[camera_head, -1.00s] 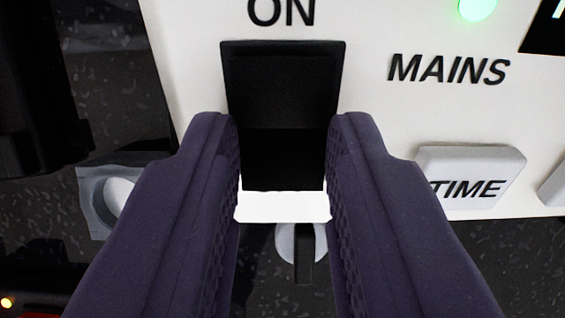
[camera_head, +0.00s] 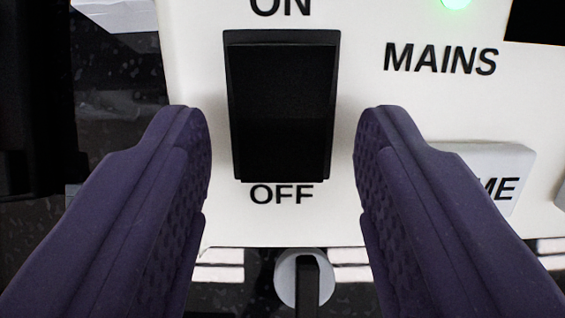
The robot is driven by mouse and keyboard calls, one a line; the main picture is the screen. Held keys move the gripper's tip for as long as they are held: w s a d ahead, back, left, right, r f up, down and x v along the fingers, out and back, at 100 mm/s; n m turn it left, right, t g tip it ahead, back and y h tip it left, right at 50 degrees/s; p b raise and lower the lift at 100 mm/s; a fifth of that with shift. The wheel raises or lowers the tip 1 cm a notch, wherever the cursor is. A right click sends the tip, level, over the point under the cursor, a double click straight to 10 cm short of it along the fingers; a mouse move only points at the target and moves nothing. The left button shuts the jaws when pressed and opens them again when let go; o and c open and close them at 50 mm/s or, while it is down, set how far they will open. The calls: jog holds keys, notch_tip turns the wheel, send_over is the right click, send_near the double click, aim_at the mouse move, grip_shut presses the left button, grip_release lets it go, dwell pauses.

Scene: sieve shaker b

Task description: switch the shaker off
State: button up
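The black mains rocker switch (camera_head: 282,108) is in the middle of the view, set in the shaker's white panel (camera_head: 345,215). "ON" is printed above it and "OFF" below it. The green light (camera_head: 456,3) at the top edge is lit. My gripper (camera_head: 282,125) is open, with one purple finger to the left of the switch and one to the right. White panel shows between each finger and the switch. Nothing is between the fingertips but the switch behind them. Which way the rocker is tipped is hard to tell.
A white TIME button (camera_head: 495,165) is at the right, partly hidden by the right finger. A dark display (camera_head: 540,20) is at the top right. A round white knob with a black bar (camera_head: 303,280) is below the panel. Dark surfaces lie at the left.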

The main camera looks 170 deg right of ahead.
jog(key=p+v, duration=0.4)
jog(key=v, duration=0.3)
jog(key=shift+s+r, duration=0.25)
jog(key=shift+r, duration=0.05)
jog(key=w+d+r+t+h+b, duration=0.1)
jog(key=w+r+b, duration=0.15)
jog(key=r, duration=0.35)
jog(key=w+d+r+m+t+h+b, duration=0.1)
jog(key=w+r, duration=0.3)
jog(key=r, duration=0.2)
jog(key=w+r+t+h+b, duration=0.1)
jog(key=w+r, duration=0.2)
jog(key=r, duration=0.4)
jog(key=s+a+r+m+t+b, duration=0.1)
jog(key=s+r, duration=0.3)
jog(key=r, duration=0.6)
jog(key=s+a+r+t+b, duration=0.1)
jog(key=s+r, duration=0.3)
jog(key=r, duration=0.7)
jog(key=s+a+r+m+t+b, duration=0.1)
jog(key=s+r+t+b, duration=0.1)
jog(key=r, duration=0.9)
jog(key=s+t, duration=0.1)
jog(key=s, duration=0.1)
jog(key=shift+s+a+m+y, duration=0.25)
jog(key=shift+a+m+y, duration=0.05)
jog(key=shift+a, duration=0.1)
